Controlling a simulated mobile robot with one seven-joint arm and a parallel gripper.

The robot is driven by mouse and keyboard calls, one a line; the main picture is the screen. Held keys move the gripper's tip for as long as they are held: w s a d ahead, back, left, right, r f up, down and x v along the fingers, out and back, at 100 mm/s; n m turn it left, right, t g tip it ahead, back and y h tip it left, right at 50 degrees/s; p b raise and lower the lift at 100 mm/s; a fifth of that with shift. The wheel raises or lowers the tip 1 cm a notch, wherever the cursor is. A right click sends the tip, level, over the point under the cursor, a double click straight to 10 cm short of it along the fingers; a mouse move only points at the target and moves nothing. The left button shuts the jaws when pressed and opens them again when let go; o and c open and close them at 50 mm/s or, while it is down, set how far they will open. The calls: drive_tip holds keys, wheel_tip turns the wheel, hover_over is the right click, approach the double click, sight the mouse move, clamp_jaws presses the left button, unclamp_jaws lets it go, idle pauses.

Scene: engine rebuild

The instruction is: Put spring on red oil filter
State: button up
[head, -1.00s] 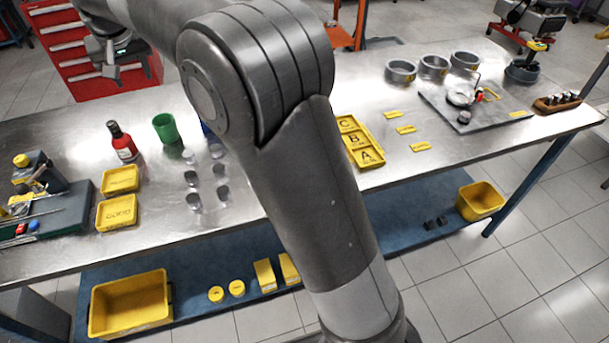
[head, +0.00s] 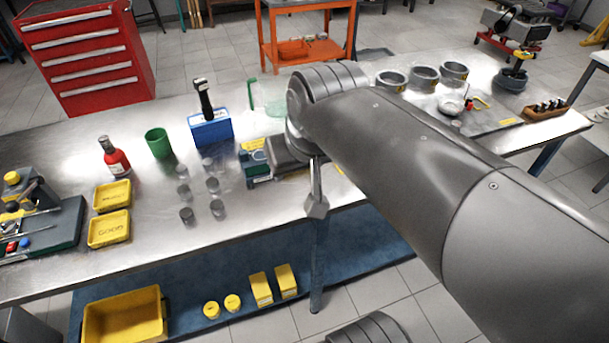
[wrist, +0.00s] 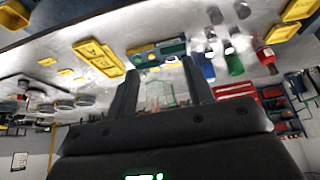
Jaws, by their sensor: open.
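My gripper (wrist: 160,68) shows in the wrist view with its two dark fingers apart and nothing clearly held between them. In the head view my arm covers much of the bench, and I cannot make out the gripper's fingers. I cannot pick out a spring in either view. No red oil filter is clearly recognisable. The red container also shows at the upper right of the wrist view (wrist: 267,56), apart from my gripper.
A blue bin (head: 211,129) and several small grey cylinders (head: 184,191) stand near the green cup. Yellow trays (head: 109,229) lie at the left. Grey rings (head: 424,78) stand at the back right. A red drawer cabinet (head: 88,60) is behind the bench.

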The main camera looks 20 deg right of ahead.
drive_tip(key=s+f, duration=0.1)
drive_tip(key=s, duration=0.1)
drive_tip(key=s+d+f, duration=0.1)
drive_tip(key=s+f, duration=0.1)
drive_tip(key=shift+d+f, duration=0.1)
drive_tip(key=shift+d, duration=0.05)
idle(1.1)
